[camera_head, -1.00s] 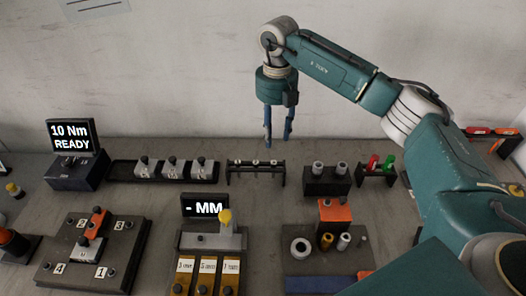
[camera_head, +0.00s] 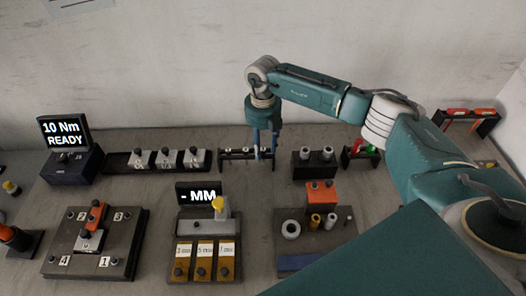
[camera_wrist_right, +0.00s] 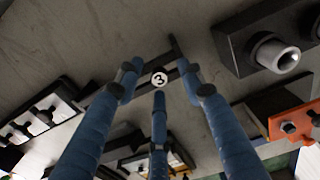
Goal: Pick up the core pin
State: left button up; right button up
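A dark rack (camera_head: 232,153) with small white-topped core pins stands at the back middle in the head view. My right gripper (camera_head: 264,156) points down over the right end of this rack. In the right wrist view, the pin marked 3 (camera_wrist_right: 160,79) shows end-on between the blue fingers of my right gripper (camera_wrist_right: 160,92). The fingers are spread around it, with gaps visible, so the gripper is open. How deep the fingertips reach beside the pin is hard to tell. The left gripper is not in view.
A dark block with two grey cylinders (camera_head: 314,170) stands right of the rack. A tray with several grey blocks (camera_head: 120,162) stands left of it. A display reading MM (camera_head: 199,194) and a mould plate with an orange block (camera_head: 321,193) stand in front. Bare table lies between them.

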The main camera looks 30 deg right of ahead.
jog(key=shift+c, duration=0.8)
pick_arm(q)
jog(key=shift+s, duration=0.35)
pick_arm(e)
grip_shut()
